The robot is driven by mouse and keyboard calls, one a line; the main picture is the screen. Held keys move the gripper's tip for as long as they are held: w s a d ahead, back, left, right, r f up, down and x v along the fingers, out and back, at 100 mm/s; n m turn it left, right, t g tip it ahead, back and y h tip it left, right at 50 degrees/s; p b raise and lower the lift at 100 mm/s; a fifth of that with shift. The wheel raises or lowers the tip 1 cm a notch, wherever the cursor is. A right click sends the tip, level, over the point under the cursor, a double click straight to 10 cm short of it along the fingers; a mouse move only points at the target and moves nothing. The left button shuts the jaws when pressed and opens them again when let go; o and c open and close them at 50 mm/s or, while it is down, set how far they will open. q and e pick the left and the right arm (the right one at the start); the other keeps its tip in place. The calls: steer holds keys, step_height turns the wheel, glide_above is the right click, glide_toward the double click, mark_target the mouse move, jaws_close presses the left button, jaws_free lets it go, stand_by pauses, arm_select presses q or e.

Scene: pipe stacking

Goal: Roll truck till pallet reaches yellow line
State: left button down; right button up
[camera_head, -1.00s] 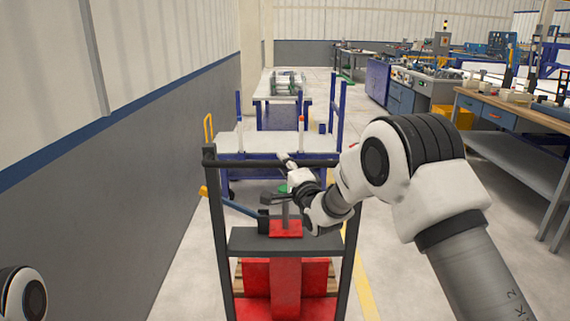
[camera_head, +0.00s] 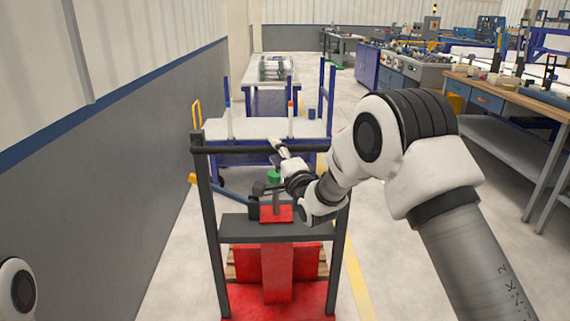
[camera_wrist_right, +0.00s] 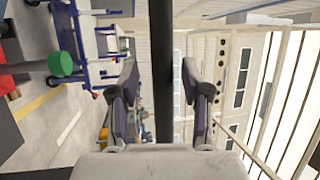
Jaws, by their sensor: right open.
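The truck is a red pallet truck with a dark upright frame (camera_head: 208,215) and a dark top handle bar (camera_head: 225,149). Its red body (camera_head: 277,270) stands low inside the frame. The wooden pallet (camera_head: 230,266) shows only in part behind the red body. A yellow line (camera_head: 358,285) runs along the floor right of the truck; its far part is hidden. My right gripper (camera_head: 276,148) is at the handle bar. In the right wrist view the open fingers (camera_wrist_right: 163,85) have the dark bar (camera_wrist_right: 161,60) between them. My left gripper is out of view.
A blue-framed cart (camera_head: 215,130) with a pale top stands beyond the truck. A further table (camera_head: 285,83) is behind it. A grey wall (camera_head: 130,160) runs along the left. Workbenches (camera_head: 500,100) line the right. The floor between truck and workbenches is clear.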

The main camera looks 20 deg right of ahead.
steer(key=v, duration=1)
